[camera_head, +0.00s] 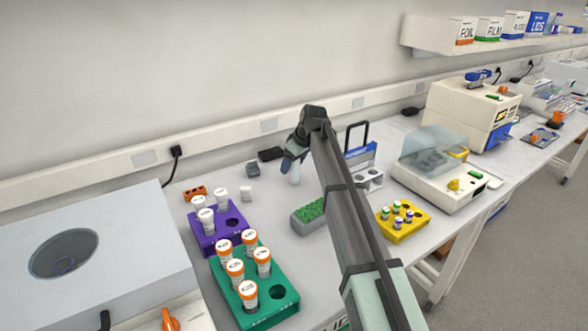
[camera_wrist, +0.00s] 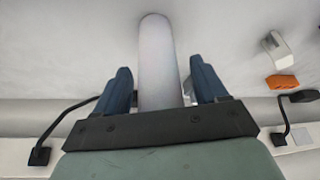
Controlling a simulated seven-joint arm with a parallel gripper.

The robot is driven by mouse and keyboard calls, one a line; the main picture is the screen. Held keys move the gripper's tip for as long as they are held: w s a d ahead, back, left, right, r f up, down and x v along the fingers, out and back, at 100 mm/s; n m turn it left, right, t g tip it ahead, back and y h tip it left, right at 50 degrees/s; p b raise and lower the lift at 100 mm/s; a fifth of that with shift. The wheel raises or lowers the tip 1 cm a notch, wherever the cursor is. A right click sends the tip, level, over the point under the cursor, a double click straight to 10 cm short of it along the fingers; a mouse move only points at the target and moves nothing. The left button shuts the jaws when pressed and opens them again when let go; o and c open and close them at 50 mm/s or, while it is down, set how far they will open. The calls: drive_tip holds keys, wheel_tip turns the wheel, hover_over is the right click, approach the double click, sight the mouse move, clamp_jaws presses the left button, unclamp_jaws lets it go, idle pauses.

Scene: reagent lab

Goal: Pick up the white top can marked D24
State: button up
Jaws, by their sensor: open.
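White-top cans stand in the purple rack (camera_head: 208,243) at the left of the bench: one at the back (camera_head: 222,196), one at the left (camera_head: 199,202) and one in front (camera_head: 206,218). Their markings are too small to read, so I cannot tell which is D24. My gripper (camera_head: 291,163) is over the back of the bench, to the right of and behind the rack. In the wrist view the blue fingers (camera_wrist: 160,88) are apart, with a plain pale cylinder (camera_wrist: 158,55) between them and a gap on each side. The cylinder also shows below the gripper in the head view (camera_head: 295,176).
A green rack (camera_head: 283,313) with several orange-top cans stands in front of the purple rack. A green-filled grey box (camera_head: 309,216), a yellow rack (camera_head: 401,233) and a bottle holder (camera_head: 371,181) stand near my arm. A large grey machine (camera_head: 120,250) borders the left.

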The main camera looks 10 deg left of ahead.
drive_tip(key=shift+w+a+f, duration=0.1)
drive_tip(key=shift+a+f, duration=0.1)
drive_tip(key=shift+f, duration=0.2)
drive_tip(key=shift+c, duration=0.3)
drive_tip(key=c, duration=1.1)
